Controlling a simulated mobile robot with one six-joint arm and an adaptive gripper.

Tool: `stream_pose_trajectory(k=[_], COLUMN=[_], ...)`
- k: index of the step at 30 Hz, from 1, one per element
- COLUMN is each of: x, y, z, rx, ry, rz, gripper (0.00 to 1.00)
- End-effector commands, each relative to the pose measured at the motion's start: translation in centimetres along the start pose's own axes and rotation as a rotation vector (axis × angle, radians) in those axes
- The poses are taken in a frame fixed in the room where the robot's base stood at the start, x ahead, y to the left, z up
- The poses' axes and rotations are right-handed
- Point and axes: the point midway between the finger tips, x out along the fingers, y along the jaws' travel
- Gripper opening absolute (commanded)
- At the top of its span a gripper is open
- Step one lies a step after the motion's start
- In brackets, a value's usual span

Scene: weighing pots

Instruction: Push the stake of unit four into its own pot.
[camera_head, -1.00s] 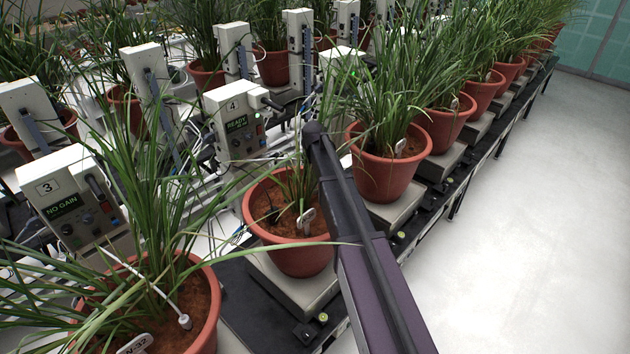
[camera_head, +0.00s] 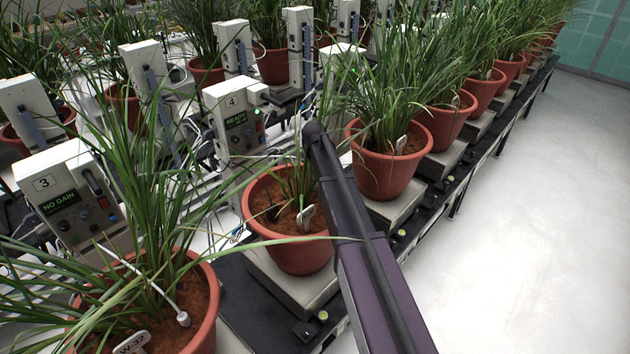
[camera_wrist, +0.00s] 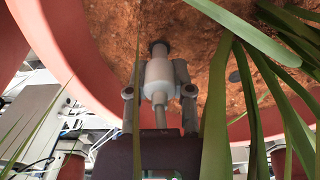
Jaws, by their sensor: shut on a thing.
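Unit four (camera_head: 235,118) is a pale box with a "4" label and a green display reading READY. Its terracotta pot (camera_head: 300,258) stands in front of it, with brown soil, sparse grass and a white tag (camera_head: 306,216). In the wrist view my gripper (camera_wrist: 159,92) is shut on the stake (camera_wrist: 160,72), a white cylinder with grey ends. The stake's far end meets the soil (camera_wrist: 205,50) at a dark spot; how deep it sits I cannot tell.
Unit three (camera_head: 68,200) shows NO GAIN; its pot (camera_head: 205,335) at the lower left has a white cabled stake (camera_head: 183,319) in the soil. Another planted pot (camera_head: 385,175) stands close to the right of my arm. Long leaves (camera_wrist: 217,120) cross the wrist view. The floor at right is clear.

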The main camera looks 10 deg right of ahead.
Motion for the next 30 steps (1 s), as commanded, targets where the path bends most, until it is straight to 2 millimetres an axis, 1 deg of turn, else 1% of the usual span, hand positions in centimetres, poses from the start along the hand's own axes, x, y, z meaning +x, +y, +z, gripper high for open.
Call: stream_pose_trajectory(k=[24, 30], x=[1.2, 1.2], y=[0.0, 0.0], z=[0.0, 0.0], rx=[0.0, 0.0], ry=[0.0, 0.0], rz=[0.0, 0.0], gripper=[0.0, 0.0])
